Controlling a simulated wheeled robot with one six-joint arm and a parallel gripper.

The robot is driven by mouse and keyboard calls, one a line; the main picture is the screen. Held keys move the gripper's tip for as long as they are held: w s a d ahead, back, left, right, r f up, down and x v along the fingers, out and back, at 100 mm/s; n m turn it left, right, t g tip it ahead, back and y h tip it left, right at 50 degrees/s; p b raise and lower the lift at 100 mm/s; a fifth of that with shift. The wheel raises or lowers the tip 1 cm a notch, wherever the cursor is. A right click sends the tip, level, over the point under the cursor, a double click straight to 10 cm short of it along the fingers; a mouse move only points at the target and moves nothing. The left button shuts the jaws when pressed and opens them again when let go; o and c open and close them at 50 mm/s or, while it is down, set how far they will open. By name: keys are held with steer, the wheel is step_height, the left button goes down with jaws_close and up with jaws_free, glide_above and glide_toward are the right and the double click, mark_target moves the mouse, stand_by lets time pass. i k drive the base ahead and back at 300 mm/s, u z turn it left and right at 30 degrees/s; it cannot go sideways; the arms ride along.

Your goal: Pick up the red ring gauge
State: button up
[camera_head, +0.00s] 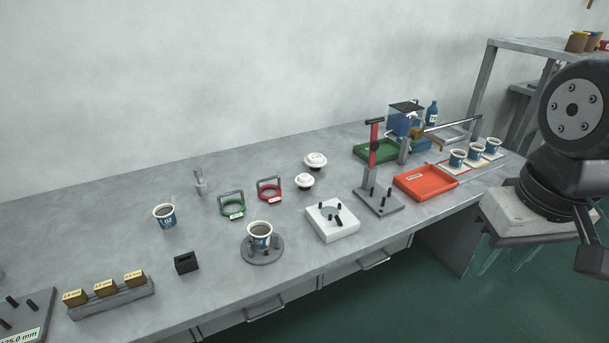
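The red ring gauge (274,199) stands on the grey workbench (110,225), near the middle of the bench top. It has a grey handle arched over it and a small white label on its front. A similar green ring gauge (236,215) stands just left of it, apart from it. Nothing covers the red one. Part of my arm shows at the right edge, far from the gauge. I see no gripper fingers in this view.
Two white lids (304,182) lie right of the red gauge. A cup on a round stand (261,253) and a white block with pegs (345,232) are in front. Another cup (164,216) is left. A red lever press (373,146) and an orange tray (408,194) stand right.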

mark_target(275, 199)
steer(key=u, duration=0.15)
steer(key=i, duration=0.95)
steer(key=u, duration=0.65)
